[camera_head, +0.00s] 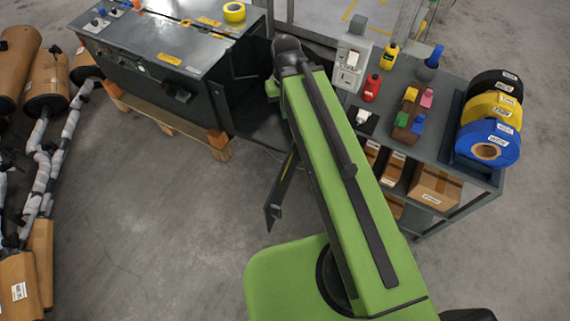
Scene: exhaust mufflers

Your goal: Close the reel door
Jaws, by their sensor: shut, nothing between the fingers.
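The reel door appears to be the narrow dark panel (281,192) standing open, seen nearly edge-on, jutting toward me from the dark compartment (250,120) at the right end of the grey machine. My green arm passes over the panel's upper end and hides where it is hinged. The arm reaches up to its elbow beside the compartment, and a small green part of it shows left of the elbow. My gripper is hidden behind the arm, so I cannot tell whether it touches the door.
The grey machine (160,66) stands on a wooden pallet (165,124), with yellow tape (234,12) on top. A grey shelf cart (440,144) with bottles, tape rolls and boxes stands close right of my arm. Mufflers (46,85) lie far left. The floor between is clear.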

